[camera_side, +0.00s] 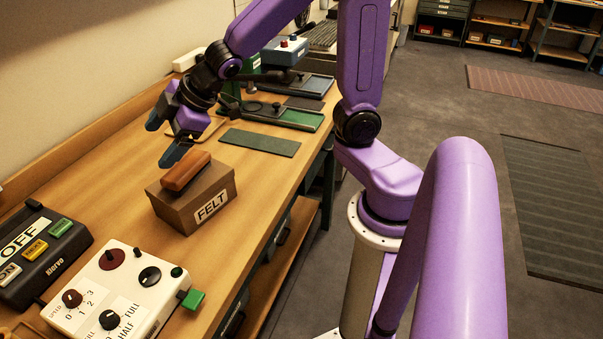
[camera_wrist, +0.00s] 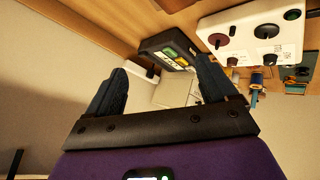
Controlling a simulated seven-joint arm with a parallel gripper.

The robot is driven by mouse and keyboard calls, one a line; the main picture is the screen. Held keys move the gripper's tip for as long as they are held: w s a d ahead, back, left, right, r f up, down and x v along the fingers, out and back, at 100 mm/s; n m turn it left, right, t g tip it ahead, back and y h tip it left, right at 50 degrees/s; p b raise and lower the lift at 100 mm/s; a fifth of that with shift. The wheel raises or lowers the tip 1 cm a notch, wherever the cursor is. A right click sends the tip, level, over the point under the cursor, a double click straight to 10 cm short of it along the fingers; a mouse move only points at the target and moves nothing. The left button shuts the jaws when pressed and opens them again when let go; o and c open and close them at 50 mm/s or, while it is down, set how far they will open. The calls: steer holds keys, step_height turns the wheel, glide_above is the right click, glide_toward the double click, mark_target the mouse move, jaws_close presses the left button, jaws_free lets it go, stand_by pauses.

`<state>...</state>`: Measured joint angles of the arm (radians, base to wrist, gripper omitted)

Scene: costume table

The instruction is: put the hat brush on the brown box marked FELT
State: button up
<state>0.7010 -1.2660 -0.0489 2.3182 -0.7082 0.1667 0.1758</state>
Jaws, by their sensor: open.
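The hat brush (camera_side: 186,171), a reddish-brown wooden piece, lies on top of the brown box marked FELT (camera_side: 188,213). The box stands on the wooden table. My gripper (camera_side: 163,142) is open and empty, above and behind the brush in the side view, apart from it. In the wrist view my two dark fingers (camera_wrist: 160,90) are spread with nothing between them. Neither the brush nor the FELT label shows clearly in the wrist view.
A white control box with knobs (camera_side: 121,290) and a black switch box (camera_side: 40,255) stand at the near left, and both show in the wrist view. A green mat (camera_side: 260,142) lies beyond the box. Green and dark trays (camera_side: 290,119) and more equipment stand farther back.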

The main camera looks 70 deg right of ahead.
steer(key=s+d+f+g+h, duration=0.1)
steer(key=s+g, duration=0.3)
steer(key=s, duration=0.9)
steer(key=s+d+f+g+h, duration=0.2)
steer(key=s+d+f+g, duration=0.1)
steer(key=s, duration=1)
steer(key=shift+f+n+g, duration=0.15)
steer(key=shift+n+g, duration=0.15)
steer(key=shift+g, duration=0.1)
